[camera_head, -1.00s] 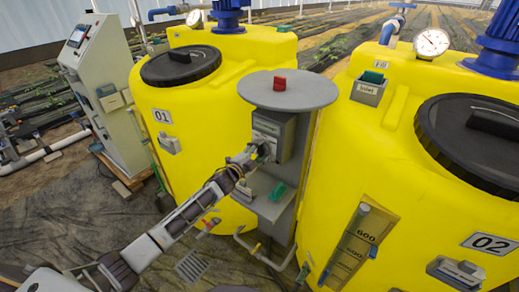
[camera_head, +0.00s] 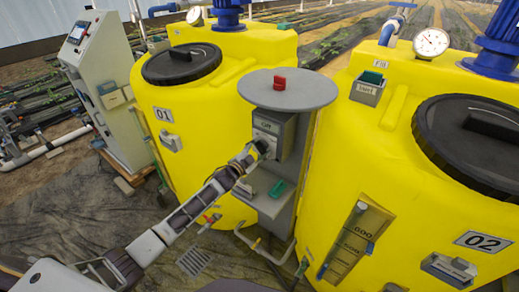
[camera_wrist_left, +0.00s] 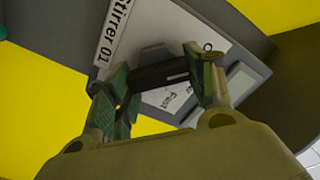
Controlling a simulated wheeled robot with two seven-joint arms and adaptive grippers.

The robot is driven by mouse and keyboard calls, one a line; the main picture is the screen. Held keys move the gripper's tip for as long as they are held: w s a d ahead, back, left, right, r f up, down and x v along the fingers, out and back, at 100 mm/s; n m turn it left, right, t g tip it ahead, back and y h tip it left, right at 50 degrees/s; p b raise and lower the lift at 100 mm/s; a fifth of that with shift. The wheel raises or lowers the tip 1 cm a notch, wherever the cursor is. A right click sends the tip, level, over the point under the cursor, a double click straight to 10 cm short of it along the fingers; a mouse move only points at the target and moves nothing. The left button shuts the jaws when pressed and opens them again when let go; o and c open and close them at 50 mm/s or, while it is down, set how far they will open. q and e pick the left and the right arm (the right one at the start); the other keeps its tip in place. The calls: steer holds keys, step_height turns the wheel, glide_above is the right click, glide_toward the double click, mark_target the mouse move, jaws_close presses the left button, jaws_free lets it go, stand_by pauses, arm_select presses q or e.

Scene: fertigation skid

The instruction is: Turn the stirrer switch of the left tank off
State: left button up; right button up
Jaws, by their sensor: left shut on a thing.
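The left tank (camera_head: 205,110) is yellow and marked 01. A grey switch box (camera_head: 287,140) stands on a grey post between the two tanks. In the left wrist view its plate reads "Stirrer 01" (camera_wrist_left: 113,30), with "Fast" also legible. The stirrer switch (camera_wrist_left: 160,76) is a dark bar knob with a short white mark. My left gripper (camera_head: 262,149) is at the front of the box. Its fingers (camera_wrist_left: 158,80) are shut on the knob, one on each end. The fingers cover part of the plate, and I cannot tell the switch's setting. My right gripper is not in view.
A round grey plate (camera_head: 287,88) with a red knob (camera_head: 279,83) tops the post above the box. A grey shelf (camera_head: 265,200) with a green item (camera_head: 277,188) is below. The right tank (camera_head: 400,190), marked 02, stands close on the right.

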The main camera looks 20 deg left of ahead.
arm_select(q)
steer(key=o, duration=1)
steer(key=shift+v, duration=6)
